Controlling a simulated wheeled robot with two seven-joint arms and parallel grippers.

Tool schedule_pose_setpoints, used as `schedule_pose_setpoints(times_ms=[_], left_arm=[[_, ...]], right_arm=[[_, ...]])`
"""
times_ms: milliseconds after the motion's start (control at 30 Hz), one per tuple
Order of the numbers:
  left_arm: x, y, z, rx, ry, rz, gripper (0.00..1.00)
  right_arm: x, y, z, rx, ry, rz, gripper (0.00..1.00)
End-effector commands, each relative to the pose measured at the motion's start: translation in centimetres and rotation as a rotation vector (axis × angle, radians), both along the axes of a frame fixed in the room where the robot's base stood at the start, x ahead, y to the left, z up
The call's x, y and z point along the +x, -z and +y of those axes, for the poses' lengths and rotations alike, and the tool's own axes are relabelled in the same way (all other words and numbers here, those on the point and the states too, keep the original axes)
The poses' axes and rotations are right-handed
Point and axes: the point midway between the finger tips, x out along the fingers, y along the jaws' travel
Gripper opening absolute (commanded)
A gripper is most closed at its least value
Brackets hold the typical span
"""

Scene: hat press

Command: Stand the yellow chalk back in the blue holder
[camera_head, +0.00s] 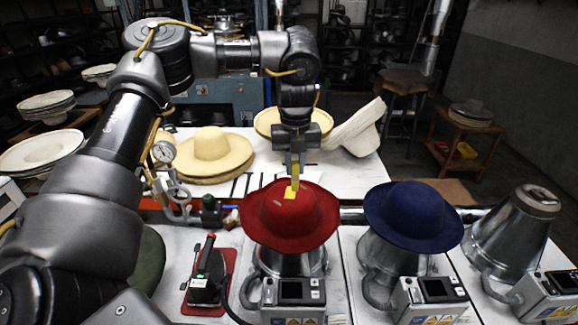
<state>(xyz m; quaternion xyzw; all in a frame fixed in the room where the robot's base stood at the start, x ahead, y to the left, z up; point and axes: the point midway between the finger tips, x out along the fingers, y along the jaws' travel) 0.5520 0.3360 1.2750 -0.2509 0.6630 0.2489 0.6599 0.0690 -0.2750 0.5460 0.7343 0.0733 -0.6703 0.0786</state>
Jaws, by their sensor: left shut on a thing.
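My left gripper (294,160) comes down from above over the red hat (291,222) on its metal hat form. It is shut on the yellow chalk (294,181), a small yellow piece that sticks out below the fingertips. In the picture the chalk's lower end overlaps the crown of the red hat; I cannot tell whether it touches. I cannot make out the blue holder in this view. My right gripper is not in view.
A blue hat (412,213) sits on the form to the right, and a bare metal form (511,232) stands beyond it. An iron (206,275) rests on a red pad at the left. Straw hats (211,152) lie on the white table behind.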

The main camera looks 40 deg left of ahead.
Motion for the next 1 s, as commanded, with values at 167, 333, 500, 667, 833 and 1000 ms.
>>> schedule_pose_setpoints(times_ms=[167,333,500,667,833,1000], left_arm=[[-1.3,3.3,-2.9,0.0,-0.41,0.005,0.0],[-2.7,5.5,-5.3,0.001,-0.819,0.008,0.0],[-4.3,7.8,-7.6,0.005,-1.228,0.009,0.0],[-5.8,9.7,-9.3,0.007,-1.592,0.007,0.0],[-7.0,11.1,-10.6,0.007,-1.891,0.005,0.0],[-7.7,11.7,-11.2,0.005,-2.063,0.004,0.0]], right_arm=[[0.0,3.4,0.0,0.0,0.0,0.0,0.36],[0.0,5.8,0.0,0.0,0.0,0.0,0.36],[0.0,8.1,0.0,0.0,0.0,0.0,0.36],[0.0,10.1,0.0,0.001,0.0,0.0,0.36],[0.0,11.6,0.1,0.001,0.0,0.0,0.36],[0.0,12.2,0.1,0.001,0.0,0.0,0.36]])
